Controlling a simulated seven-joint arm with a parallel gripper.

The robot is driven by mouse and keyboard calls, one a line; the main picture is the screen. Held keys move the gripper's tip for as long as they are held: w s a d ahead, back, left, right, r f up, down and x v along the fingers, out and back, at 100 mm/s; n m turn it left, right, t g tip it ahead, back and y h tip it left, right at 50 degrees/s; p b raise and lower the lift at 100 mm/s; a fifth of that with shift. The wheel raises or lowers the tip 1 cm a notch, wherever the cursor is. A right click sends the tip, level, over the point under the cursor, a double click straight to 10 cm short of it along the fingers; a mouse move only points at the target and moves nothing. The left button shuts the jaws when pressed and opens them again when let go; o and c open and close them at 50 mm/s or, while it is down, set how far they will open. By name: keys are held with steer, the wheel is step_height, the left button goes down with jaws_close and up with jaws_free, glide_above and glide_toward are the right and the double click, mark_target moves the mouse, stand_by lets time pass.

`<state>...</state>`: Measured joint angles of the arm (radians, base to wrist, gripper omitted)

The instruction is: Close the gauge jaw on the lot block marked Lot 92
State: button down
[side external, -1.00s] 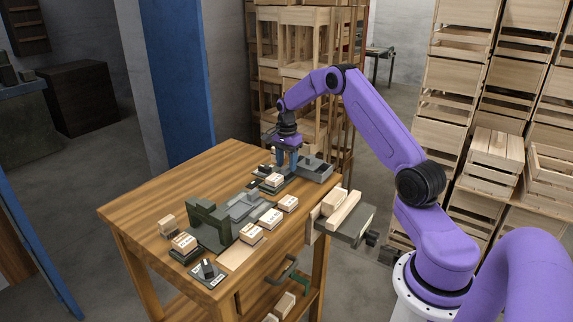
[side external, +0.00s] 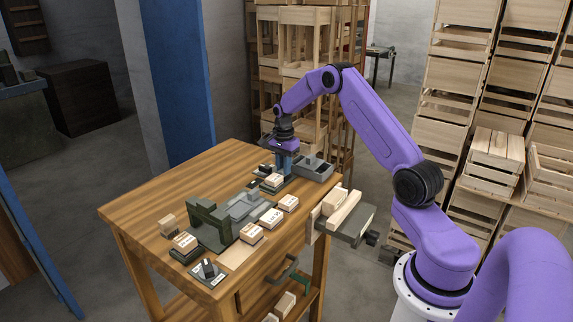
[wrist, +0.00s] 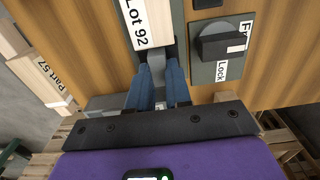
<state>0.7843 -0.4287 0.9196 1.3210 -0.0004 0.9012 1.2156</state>
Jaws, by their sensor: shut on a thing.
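The lot block marked Lot 92 (wrist: 146,20) is pale wood and lies at the top of the wrist view, seated on a dark grey gauge base. It appears to be the block (side external: 273,180) below my gripper in the side view. My gripper (wrist: 158,92) has blue fingers closed on a grey upright piece, the gauge jaw (wrist: 156,62), at the near end of the block. In the side view my gripper (side external: 284,168) points down at the table's far right. Whether the jaw touches the block I cannot tell.
A dark knob (wrist: 222,44) on a plate lettered Lock stands right of the jaw. A block marked Part 57 (wrist: 38,75) is at the left. A grey tray (side external: 316,171) stands beside my gripper.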

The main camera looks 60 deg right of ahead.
mark_target(282, 170)
steer(key=shift+a, duration=0.35)
steer(key=c, duration=1)
jaws_free()
steer(key=shift+c, duration=0.2)
step_height(282, 170, up, 18)
steer(key=shift+f, duration=0.25)
